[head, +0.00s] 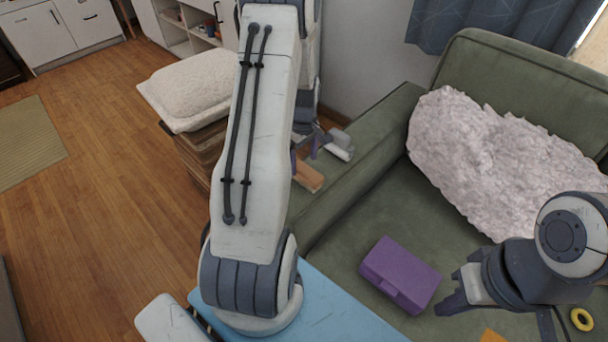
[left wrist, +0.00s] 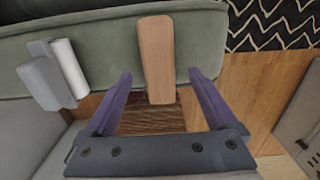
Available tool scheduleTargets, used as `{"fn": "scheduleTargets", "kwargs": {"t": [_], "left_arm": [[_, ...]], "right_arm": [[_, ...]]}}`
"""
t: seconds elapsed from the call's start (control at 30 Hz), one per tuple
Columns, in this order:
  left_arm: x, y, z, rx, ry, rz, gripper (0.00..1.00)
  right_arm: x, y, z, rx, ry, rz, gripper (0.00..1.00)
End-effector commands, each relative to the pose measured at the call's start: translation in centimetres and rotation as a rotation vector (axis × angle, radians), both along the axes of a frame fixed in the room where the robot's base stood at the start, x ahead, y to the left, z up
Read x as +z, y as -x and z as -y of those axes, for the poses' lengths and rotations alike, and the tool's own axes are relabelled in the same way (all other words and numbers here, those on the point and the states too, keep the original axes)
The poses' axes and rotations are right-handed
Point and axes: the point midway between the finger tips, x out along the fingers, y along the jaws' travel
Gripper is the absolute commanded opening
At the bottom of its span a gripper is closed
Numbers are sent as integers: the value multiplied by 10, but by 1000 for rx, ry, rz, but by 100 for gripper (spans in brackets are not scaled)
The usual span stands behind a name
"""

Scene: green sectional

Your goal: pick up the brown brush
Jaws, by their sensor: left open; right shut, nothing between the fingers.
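The brown brush (head: 308,178) lies on the green sofa's armrest in the head view, partly hidden by my left arm. In the left wrist view its smooth brown back (left wrist: 157,55) stands lengthwise in the picture. My left gripper (head: 304,153) is open above the armrest. In the left wrist view its two purple fingers (left wrist: 160,75) lie on either side of the brush's near end, with gaps on both sides; whether they are level with it I cannot tell. My right gripper (head: 455,292) is shut and empty over the sofa seat at the right.
A grey and white object (head: 341,147) is beside the brush on the armrest; it also shows in the left wrist view (left wrist: 55,75). A purple box (head: 400,274) and a yellow ring (head: 581,319) lie on the seat. A fluffy pillow (head: 500,160) leans on the backrest.

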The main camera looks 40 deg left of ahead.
Motion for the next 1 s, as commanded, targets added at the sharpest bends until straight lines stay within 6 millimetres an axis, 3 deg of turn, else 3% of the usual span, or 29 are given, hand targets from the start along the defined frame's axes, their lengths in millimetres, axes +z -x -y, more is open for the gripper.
{"fn": "scheduleTargets", "kwargs": {"t": [0.3, 0.57, 0.67, 0.8, 1.0], "left_arm": [[-44, -1, 1, -1, 1, -2, 91], [-46, -1, 1, -1, 0, 0, 91], [-46, -1, 1, -1, 0, -1, 57], [-46, -1, 1, -1, 0, -1, 3], [-45, -1, 1, -1, 0, 0, 0]], "right_arm": [[-3, 0, 0, 0, 0, 0, 0], [-3, 0, 0, 0, 0, 0, 0], [-3, 0, 0, 0, 0, 0, 0], [-3, 0, 0, 0, 0, 0, 0], [-3, 0, 0, 0, 0, 0, 0]]}}
